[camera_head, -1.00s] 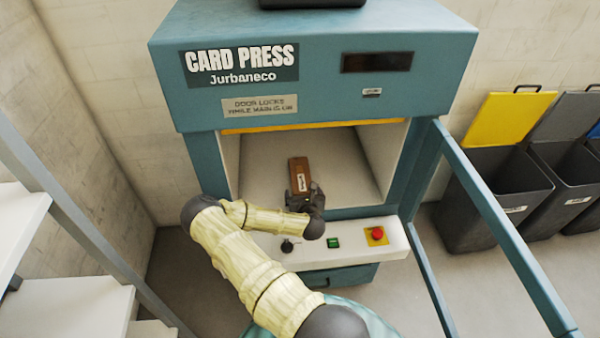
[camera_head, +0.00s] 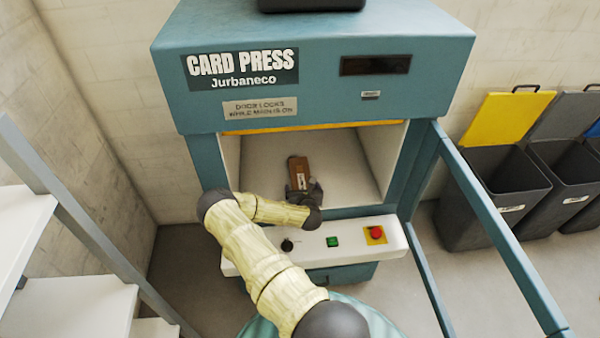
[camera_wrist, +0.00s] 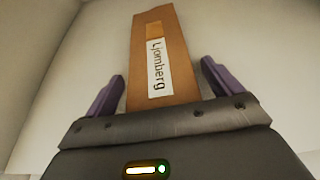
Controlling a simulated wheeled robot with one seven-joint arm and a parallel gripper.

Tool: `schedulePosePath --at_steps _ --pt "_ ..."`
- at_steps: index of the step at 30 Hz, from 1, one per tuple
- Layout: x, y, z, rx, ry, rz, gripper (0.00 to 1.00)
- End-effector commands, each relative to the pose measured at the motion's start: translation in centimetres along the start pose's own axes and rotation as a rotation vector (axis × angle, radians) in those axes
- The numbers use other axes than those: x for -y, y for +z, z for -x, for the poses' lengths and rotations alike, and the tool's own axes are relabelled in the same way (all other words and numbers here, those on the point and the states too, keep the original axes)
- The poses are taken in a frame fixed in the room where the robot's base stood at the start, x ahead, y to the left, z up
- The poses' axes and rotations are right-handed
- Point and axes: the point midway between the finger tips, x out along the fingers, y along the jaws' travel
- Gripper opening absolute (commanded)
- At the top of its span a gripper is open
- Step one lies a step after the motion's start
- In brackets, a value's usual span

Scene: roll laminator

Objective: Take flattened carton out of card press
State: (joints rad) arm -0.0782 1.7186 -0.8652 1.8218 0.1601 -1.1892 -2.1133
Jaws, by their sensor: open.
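The flattened carton (camera_head: 299,166) is a small brown piece with a white label, lying on the floor of the card press chamber. In the wrist view the carton (camera_wrist: 176,62) stretches away from me, its label reading "Ljomberg". My gripper (camera_head: 302,186) is inside the press opening at the carton's near end. In the wrist view my gripper (camera_wrist: 160,85) is open, one purple finger on each side of the carton, with gaps between. The carton's near end is hidden behind the gripper body. The card press (camera_head: 330,101) is teal, with its door (camera_head: 500,225) swung open to the right.
A white control panel (camera_head: 350,238) with a green button, a red button and a dark knob sits below the opening. Bins (camera_head: 490,195) stand at the right beyond the open door. White shelves (camera_head: 75,310) are at the left.

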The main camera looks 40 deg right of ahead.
Motion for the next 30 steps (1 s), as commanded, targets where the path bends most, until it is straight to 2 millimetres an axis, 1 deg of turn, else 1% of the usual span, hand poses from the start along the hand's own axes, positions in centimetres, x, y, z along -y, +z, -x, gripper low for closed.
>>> schedulePosePath --at_steps 11,14,18,19,26,30 --pt "-0.03 0.01 0.03 0.0 0.001 0.0 0.91" --pt "-0.03 0.01 0.03 0.0 0.001 0.0 0.73" --pt "-0.04 0.01 0.03 0.0 0.001 0.0 0.46" --pt "-0.04 0.01 0.03 0.0 0.001 0.0 0.42" --pt "-0.05 0.07 0.04 0.001 0.001 0.0 0.42" --pt "-0.05 0.74 0.28 0.003 0.001 0.0 0.42"
